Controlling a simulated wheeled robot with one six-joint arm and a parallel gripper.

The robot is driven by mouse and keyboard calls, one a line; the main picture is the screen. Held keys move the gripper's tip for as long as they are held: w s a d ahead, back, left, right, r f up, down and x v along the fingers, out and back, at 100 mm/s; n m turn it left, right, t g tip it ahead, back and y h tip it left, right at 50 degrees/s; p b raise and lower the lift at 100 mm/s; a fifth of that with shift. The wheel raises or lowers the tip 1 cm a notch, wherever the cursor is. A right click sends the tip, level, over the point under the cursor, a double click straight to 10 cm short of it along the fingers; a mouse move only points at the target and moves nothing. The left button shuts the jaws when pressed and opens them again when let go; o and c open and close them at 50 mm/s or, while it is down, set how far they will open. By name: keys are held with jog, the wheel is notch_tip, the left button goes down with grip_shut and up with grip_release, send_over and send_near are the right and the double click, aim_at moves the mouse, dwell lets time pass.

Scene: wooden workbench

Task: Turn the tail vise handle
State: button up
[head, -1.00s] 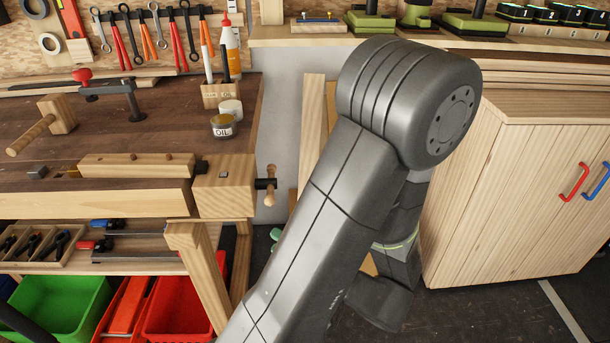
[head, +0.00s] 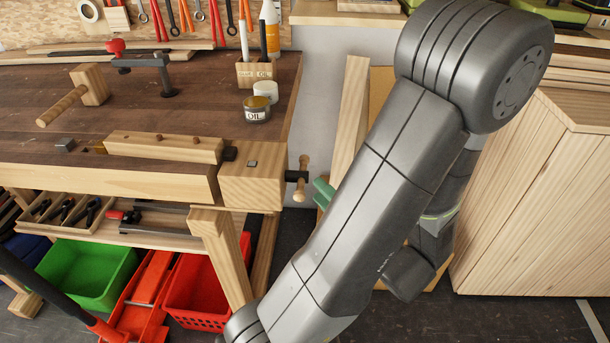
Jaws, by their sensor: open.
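The tail vise (head: 252,186) is a pale wooden block at the right end of the workbench. Its handle, a wooden bar (head: 301,180) on a dark metal screw, sticks out from the right face and stands close to upright. My gripper (head: 322,192) shows only as green fingertips at the left edge of my arm. They are open, just right of the handle and apparently apart from it. The rest of the gripper is hidden behind my grey arm.
An oil tin (head: 256,110) and a wooden pen block (head: 254,73) stand on the bench (head: 200,95) above the vise. Red (head: 205,295) and green (head: 90,272) bins sit below. A wooden cabinet (head: 530,200) stands at the right.

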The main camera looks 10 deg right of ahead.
aim_at(304, 175)
jog(key=shift+x, duration=3.15)
grip_shut()
